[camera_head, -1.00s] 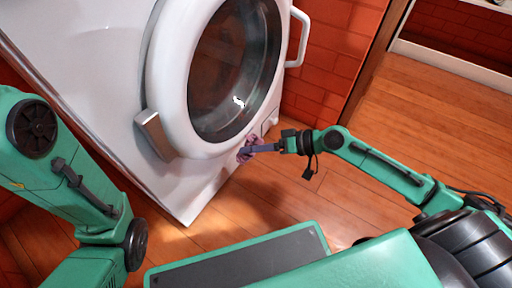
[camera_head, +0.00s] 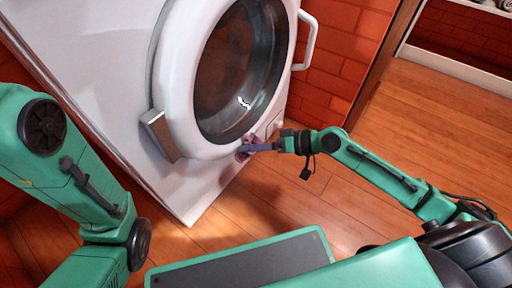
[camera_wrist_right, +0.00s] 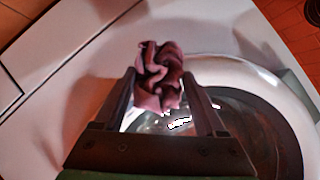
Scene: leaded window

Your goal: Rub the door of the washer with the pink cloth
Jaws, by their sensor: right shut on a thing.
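The white washer (camera_head: 95,85) stands at the upper left in the head view. Its round door (camera_head: 178,100) has a white rim and dark glass (camera_head: 240,65); the door also shows in the right wrist view (camera_wrist_right: 285,95). My right gripper (camera_head: 250,148) is at the lower edge of the door rim. It is shut on the crumpled pink cloth (camera_wrist_right: 158,75), which sticks out past the fingertips. The cloth (camera_head: 243,154) appears close to the rim; I cannot tell whether it touches. My left arm comes in at the left, but its gripper is out of view.
A white handle (camera_head: 310,40) stands out at the right of the door and a grey block (camera_head: 157,133) at its left. A red brick wall (camera_head: 335,50) is behind. The wooden floor (camera_head: 440,130) at the right is clear.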

